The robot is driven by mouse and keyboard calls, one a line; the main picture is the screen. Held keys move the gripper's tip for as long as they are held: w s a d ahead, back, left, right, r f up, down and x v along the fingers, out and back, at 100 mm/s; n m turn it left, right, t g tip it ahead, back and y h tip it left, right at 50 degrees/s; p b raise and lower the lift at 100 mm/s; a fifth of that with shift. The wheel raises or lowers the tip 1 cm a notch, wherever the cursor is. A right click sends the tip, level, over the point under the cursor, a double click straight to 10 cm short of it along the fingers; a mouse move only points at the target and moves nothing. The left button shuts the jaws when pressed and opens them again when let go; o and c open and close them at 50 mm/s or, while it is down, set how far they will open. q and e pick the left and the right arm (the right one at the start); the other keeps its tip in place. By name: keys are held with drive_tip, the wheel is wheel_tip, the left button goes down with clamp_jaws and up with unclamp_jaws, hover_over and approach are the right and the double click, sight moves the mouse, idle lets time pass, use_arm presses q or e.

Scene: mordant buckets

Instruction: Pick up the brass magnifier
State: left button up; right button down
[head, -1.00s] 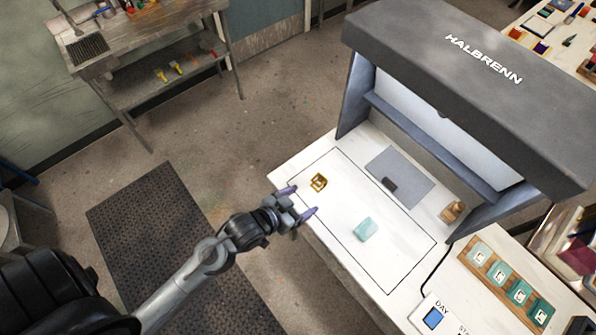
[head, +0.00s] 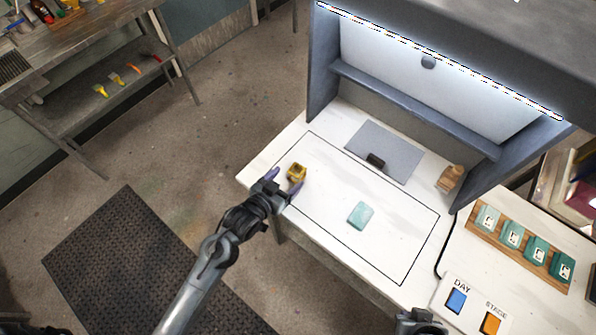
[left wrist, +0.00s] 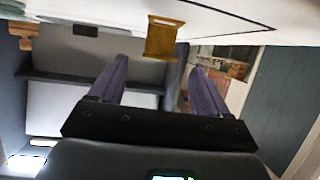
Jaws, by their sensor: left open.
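The brass magnifier (head: 296,173) is a small gold-coloured piece on the white bench top, near its left edge. In the left wrist view it shows as a brass block (left wrist: 163,38) beyond the fingertips, roughly between their lines. My left gripper (head: 283,183) is open, its two purple fingers at the bench's left edge and pointing at the magnifier. The left wrist view shows nothing between the fingers (left wrist: 159,66). I cannot tell whether a finger touches the magnifier. My right gripper's fingers are not seen.
A pale teal block (head: 360,215) lies in the outlined area to the right. A grey mat (head: 385,148) with a dark block (head: 375,160) and a wooden item (head: 450,178) stand behind, under a lit hood (head: 440,55). A wooden rack (head: 520,248) holds several teal pieces.

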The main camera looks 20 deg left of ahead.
sight(295, 172)
use_arm(q)
drive_tip(key=shift+x, duration=2.9)
drive_tip(key=shift+d+f, duration=0.1)
drive_tip(key=shift+c, duration=0.2)
drive_tip(key=c, duration=1.1)
